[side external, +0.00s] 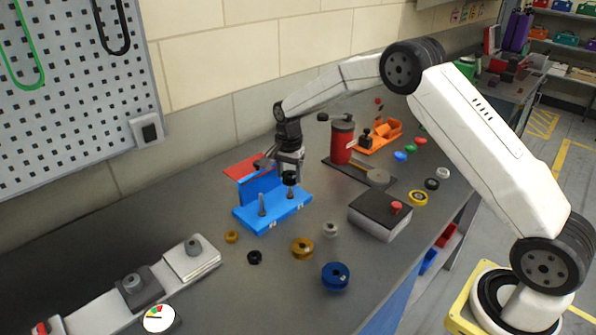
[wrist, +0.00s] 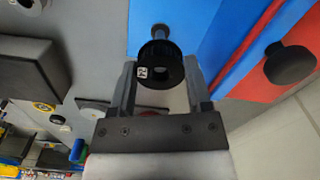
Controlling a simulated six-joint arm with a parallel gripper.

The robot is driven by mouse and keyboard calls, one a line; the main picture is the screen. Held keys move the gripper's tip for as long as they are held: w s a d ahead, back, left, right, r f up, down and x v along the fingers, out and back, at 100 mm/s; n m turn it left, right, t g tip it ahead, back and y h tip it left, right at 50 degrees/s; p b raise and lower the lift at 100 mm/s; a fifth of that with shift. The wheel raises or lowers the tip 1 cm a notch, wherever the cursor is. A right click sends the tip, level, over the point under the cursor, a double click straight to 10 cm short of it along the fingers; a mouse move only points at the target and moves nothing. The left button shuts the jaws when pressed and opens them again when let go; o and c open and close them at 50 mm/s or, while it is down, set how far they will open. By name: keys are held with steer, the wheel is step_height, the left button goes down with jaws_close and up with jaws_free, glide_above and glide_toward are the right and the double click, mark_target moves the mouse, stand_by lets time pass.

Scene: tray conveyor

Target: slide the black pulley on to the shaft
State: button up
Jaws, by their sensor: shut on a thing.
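A small black pulley (side external: 290,178) is held between the jaws of my gripper (side external: 290,158). In the wrist view the pulley (wrist: 158,52) sits between the two fingertips of my gripper (wrist: 161,70), its dark bore partly showing. A blue fixture (side external: 285,212) carries two upright grey shafts, a left one (side external: 262,205) that is bare and a right one (side external: 291,191). The pulley is over the top of the right shaft. That shaft (wrist: 161,32) shows partly behind the pulley in the wrist view. I cannot tell whether its tip is inside the bore.
Loose on the bench are a black ring (side external: 254,257), brass pulley (side external: 302,248), grey pulley (side external: 330,229) and blue pulley (side external: 336,277). A dark-topped box (side external: 380,213) stands right; a red cylinder (side external: 342,140) stands behind.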

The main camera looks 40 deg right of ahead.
steer(key=shift+f, duration=0.1)
stand_by(0.3)
steer(key=o, duration=1.3)
steer(key=shift+o, duration=0.2)
steer(key=shift+r, duration=3.9)
steer(key=shift+s+a+r+n, duration=0.1)
steer(key=shift+s+a+n, duration=0.2)
steer(key=shift+s+n, duration=0.35)
steer(key=s+a+f+n+t, duration=0.1)
steer(key=s+n, duration=0.5)
steer(key=s, duration=0.7)
steer(key=s+a+f+n+t, duration=0.1)
steer(key=s+a+n, duration=0.2)
steer(key=s, duration=1)
steer(key=n, duration=0.3)
steer(key=shift+s+a+f+n+t, duration=0.2)
steer(key=shift+s+f+n+t, duration=0.1)
steer(key=shift+f+n, duration=0.1)
